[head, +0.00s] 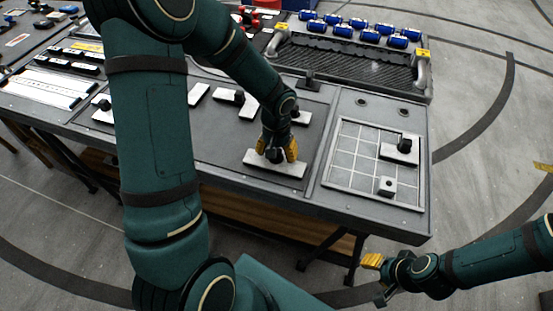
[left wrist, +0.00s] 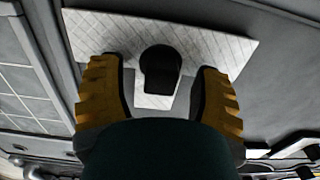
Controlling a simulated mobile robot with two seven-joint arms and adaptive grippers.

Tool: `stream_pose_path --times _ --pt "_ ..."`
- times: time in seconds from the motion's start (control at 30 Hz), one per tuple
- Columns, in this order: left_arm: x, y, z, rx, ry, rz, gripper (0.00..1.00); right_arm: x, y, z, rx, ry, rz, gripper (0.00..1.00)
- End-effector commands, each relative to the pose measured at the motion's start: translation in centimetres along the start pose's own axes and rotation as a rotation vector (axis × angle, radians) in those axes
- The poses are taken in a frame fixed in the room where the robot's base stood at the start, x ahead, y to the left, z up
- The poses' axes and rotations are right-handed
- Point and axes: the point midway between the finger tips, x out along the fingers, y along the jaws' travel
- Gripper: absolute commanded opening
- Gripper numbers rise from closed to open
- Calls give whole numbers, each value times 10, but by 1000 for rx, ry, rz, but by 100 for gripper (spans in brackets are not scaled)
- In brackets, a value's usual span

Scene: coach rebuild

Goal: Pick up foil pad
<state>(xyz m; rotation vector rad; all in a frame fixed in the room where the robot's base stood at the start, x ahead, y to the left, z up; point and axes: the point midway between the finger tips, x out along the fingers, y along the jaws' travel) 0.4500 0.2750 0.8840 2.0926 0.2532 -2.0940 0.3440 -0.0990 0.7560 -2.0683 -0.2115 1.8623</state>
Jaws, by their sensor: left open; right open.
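The foil pad (head: 288,171), a pale quilted plate, lies flat on the dark bench top near its front edge. It also shows in the left wrist view (left wrist: 100,32), with a black knob (left wrist: 160,68) standing on it. My left gripper (head: 277,152) is over the pad, pointing down. Its yellow fingers are open, one on each side of the knob, with gaps visible between fingers and knob. The gripper hides part of the pad in the head view. My right gripper (head: 377,279) is open and empty, off the bench's front right corner.
Right of the pad is a white-lined grid panel (head: 350,160) with a knobbed plate (head: 400,149) and a small block (head: 386,187). Other pale knobbed pieces lie behind. A ribbed black tray (head: 345,62) and several blue cylinders (head: 370,33) stand at the back.

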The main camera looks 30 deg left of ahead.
Motion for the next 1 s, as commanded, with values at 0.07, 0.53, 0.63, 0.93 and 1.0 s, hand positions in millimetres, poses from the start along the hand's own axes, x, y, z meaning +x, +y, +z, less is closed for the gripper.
stream_pose_path --times 0.07,0.53,0.63,0.93,1.0 --pt "-1 0 0 0 1 0 64 0 0 0 0 0 0 47" --pt "-1 0 0 0 0 0 0 0 0 0 0 0 0 47" --pt "-1 0 0 0 0 0 0 0 0 0 0 0 0 47" --pt "-21 0 -1 -1 4 0 0 -6 -2 -1 1 1 0 47" --pt "-35 0 -1 -1 5 0 0 -9 -3 -1 1 2 0 47"
